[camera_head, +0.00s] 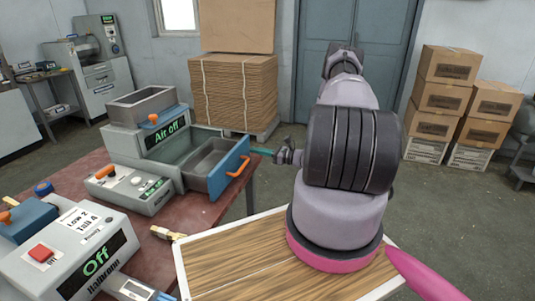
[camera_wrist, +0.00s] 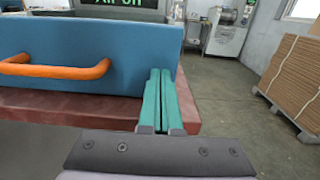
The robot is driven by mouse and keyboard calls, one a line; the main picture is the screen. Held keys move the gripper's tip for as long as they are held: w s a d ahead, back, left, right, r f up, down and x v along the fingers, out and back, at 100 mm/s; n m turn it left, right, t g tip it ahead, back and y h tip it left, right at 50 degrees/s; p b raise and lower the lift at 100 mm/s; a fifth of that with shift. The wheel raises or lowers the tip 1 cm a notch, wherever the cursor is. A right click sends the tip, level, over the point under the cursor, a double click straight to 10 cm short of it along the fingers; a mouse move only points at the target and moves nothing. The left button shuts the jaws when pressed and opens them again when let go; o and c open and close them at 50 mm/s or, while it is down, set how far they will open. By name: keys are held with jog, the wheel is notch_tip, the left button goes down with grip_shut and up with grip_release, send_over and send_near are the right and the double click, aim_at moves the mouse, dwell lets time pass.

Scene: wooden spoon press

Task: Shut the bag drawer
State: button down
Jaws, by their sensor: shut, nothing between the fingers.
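The bag drawer (camera_head: 228,172) stands pulled out of the grey machine labelled "Air off" (camera_head: 135,145). It has a blue front, an orange handle and an empty-looking grey tray behind. In the wrist view the blue front (camera_wrist: 110,42) fills the upper left, with its orange handle (camera_wrist: 55,68) at the left. My gripper (camera_head: 256,151) has teal fingers, shut and empty, at the far end of the drawer front. In the wrist view the fingertips (camera_wrist: 160,75) are at the right end of the front, away from the handle. I cannot tell whether they touch it.
The machine stands on a dark red table (camera_head: 200,215). A grey control box (camera_head: 128,188) and a machine marked "Off" (camera_head: 75,255) stand nearer. A wooden board with a pale rim (camera_head: 260,265) lies in front. Cardboard stacks (camera_head: 235,90) and boxes (camera_head: 445,95) stand behind on open floor.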

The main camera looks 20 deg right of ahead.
aim_at(230, 145)
jog(key=shift+w+a, duration=0.4)
jog(key=x, duration=1)
jog(key=shift+w+a, duration=0.1)
jog(key=shift+a, duration=0.15)
jog(key=shift+w+a, duration=0.3)
jog(key=shift+w, duration=0.05)
jog(key=shift+a+r, duration=0.1)
jog(key=shift+r, duration=0.05)
